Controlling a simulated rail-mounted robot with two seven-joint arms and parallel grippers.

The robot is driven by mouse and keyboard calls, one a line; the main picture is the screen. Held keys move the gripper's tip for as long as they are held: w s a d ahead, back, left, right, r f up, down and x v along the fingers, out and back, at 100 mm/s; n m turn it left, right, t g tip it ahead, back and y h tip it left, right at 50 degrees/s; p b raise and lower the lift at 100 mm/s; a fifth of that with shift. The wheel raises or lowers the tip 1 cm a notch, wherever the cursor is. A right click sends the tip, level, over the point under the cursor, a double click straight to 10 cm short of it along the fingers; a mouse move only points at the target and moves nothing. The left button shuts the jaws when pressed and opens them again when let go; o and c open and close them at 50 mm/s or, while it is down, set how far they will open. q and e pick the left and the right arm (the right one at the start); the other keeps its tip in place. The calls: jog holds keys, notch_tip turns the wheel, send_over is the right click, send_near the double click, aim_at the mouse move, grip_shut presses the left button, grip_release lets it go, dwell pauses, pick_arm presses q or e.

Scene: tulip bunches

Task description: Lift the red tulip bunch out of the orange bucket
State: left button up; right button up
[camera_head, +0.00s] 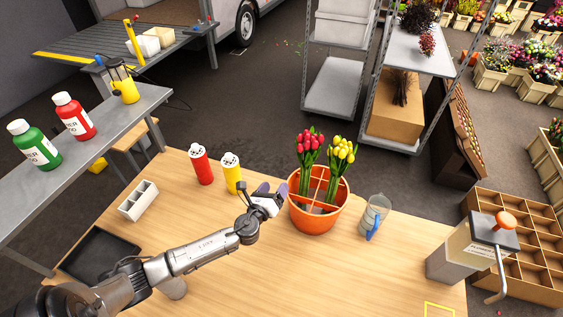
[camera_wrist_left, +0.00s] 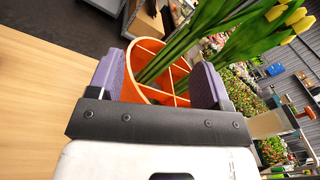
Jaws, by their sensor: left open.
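The orange bucket (camera_head: 318,215) stands on the wooden table, with dividers inside; it also shows in the left wrist view (camera_wrist_left: 137,58). The red tulip bunch (camera_head: 307,155) stands upright in its left part, beside the yellow tulip bunch (camera_head: 340,160). My left gripper (camera_head: 272,189) is at the bucket's left side, its purple fingers apart and nothing held. In the left wrist view green stems (camera_wrist_left: 192,40) rise beyond the open fingers; yellow heads (camera_wrist_left: 290,16) show, but no red heads. My right gripper is out of view.
A red bottle (camera_head: 201,165) and a yellow bottle (camera_head: 232,174) stand left of the bucket. A clear jug (camera_head: 374,217) with a blue handle stands close on its right. A dispenser (camera_head: 470,250) is at the right edge. The table's front middle is clear.

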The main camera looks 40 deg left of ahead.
aim_at(302, 172)
pick_arm(q)
jog(key=w+m+h, duration=0.1)
jog(key=w+m, duration=0.1)
jog(key=w, duration=0.1)
jog(key=w+d+m+h, duration=0.1)
jog(key=w+m, duration=0.2)
jog(key=w+d+m+h, duration=0.1)
jog(key=w+m, duration=0.1)
jog(key=shift+w+d+m+t+b, duration=0.2)
jog(key=shift+w+m+t+b, duration=0.1)
jog(key=shift+w, duration=0.1)
jog(key=w, duration=0.3)
jog(key=w+b, duration=0.1)
jog(key=shift+w+a+f, duration=0.1)
jog(key=shift+w+a, duration=0.05)
jog(key=shift+a, duration=0.25)
jog(key=shift+w, duration=0.45)
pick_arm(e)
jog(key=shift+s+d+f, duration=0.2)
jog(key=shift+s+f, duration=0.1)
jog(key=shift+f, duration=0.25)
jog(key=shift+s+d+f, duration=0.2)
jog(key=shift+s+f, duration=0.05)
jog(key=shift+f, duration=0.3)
pick_arm(q)
jog(key=c, duration=1.1)
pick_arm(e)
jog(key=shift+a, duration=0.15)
